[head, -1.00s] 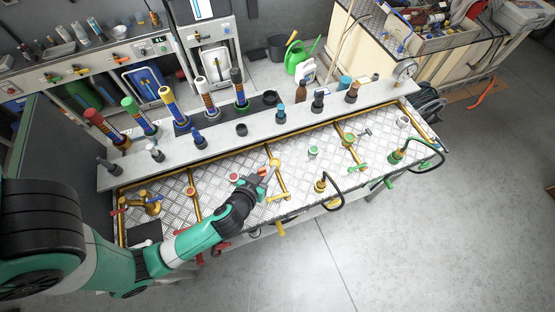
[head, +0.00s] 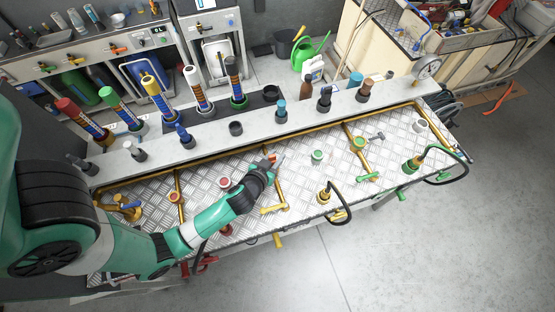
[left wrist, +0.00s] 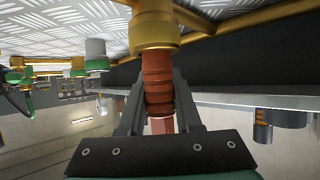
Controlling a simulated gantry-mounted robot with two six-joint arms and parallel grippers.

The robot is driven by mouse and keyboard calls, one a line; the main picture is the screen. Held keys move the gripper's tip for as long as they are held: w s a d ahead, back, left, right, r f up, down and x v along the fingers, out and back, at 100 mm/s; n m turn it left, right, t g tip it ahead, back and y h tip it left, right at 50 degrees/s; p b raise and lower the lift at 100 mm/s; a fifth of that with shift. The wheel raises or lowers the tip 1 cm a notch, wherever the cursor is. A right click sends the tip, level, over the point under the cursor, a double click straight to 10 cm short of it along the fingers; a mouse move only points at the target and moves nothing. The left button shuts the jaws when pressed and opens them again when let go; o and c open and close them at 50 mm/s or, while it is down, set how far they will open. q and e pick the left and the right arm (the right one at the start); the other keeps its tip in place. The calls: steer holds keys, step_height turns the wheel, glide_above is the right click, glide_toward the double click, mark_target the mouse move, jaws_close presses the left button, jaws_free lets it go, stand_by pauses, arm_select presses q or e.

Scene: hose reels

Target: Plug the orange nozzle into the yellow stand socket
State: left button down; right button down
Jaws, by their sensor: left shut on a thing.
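The orange nozzle (left wrist: 157,82) is a ribbed orange-red piece held between the fingers of my left gripper (left wrist: 158,118). In the left wrist view its end meets the yellow stand socket (left wrist: 154,30), and the two look lined up. I cannot tell how deep the nozzle sits in the socket. In the head view my left gripper (head: 273,162) is over the pipe in the middle of the bench, and it hides the socket. Only a little orange shows between the fingers there. My right gripper is not in view.
Brass pipes (head: 279,188) cross the diamond-plate bench. A green-topped fitting (head: 318,156) and a yellow valve with a black hose (head: 325,195) stand right of my gripper. A red-topped fitting (head: 225,183) is to its left. A grey ledge (head: 205,148) with dark holders runs behind.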

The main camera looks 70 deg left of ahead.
arm_select(q)
steer(key=shift+f, duration=0.3)
steer(key=c, duration=0.6)
jaws_free()
steer(key=shift+r, duration=0.15)
steer(key=shift+s+d+r+p, duration=0.1)
steer(key=shift+r+p, duration=0.1)
steer(key=shift+p, duration=0.15)
steer(key=p+v, duration=0.3)
steer(key=v, duration=0.8)
steer(key=shift+s+d+r+p, duration=0.15)
steer(key=shift+s+d+p, duration=0.1)
steer(key=shift+p, duration=0.05)
